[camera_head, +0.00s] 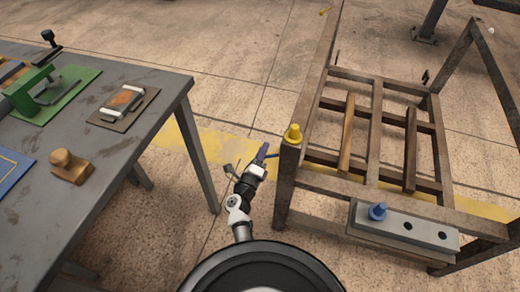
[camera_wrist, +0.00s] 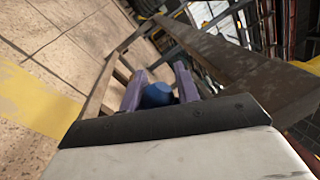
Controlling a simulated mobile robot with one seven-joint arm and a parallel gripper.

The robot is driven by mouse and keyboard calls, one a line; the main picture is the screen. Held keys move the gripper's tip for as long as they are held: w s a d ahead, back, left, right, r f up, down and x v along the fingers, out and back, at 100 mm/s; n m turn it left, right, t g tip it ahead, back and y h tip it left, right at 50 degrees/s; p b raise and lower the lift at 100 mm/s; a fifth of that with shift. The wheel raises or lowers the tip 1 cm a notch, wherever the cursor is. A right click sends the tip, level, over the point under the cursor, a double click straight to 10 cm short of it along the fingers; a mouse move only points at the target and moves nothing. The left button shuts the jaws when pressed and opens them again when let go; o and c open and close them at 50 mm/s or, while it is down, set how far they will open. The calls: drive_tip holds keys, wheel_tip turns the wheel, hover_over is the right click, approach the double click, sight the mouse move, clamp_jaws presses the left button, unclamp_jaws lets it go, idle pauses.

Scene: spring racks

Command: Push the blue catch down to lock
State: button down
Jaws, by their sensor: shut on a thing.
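My gripper (camera_head: 262,154) is beside the left front post of the brown metal rack (camera_head: 345,190). In the wrist view its two purple fingers (camera_wrist: 160,92) are shut on a rounded blue piece (camera_wrist: 157,95), which I take to be the blue catch. In the head view a thin blue bit of the catch (camera_head: 273,155) shows between the fingers and the post. The fingers hide most of it, so I cannot tell how far down it sits. A yellow knob (camera_head: 292,133) stands on top of that post.
A blue peg (camera_head: 377,211) stands in a grey plate with holes (camera_head: 425,234) on the rack's front. A grey table (camera_head: 130,130) with a green clamp tool (camera_head: 45,92), a metal-handled plate (camera_head: 122,106) and a wooden block (camera_head: 72,168) is at left. Floor shows between table and rack.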

drive_tip(key=shift+s+d+f+n, duration=0.25)
drive_tip(key=shift+d+f+n, duration=0.45)
drive_tip(key=shift+n, duration=0.1)
drive_tip(key=c, duration=1)
unclamp_jaws()
drive_tip(key=shift+r, duration=0.15)
drive_tip(key=shift+a, duration=0.15)
drive_tip(key=b+v, duration=0.1)
drive_tip(key=v, duration=0.6)
drive_tip(key=shift+s, duration=0.2)
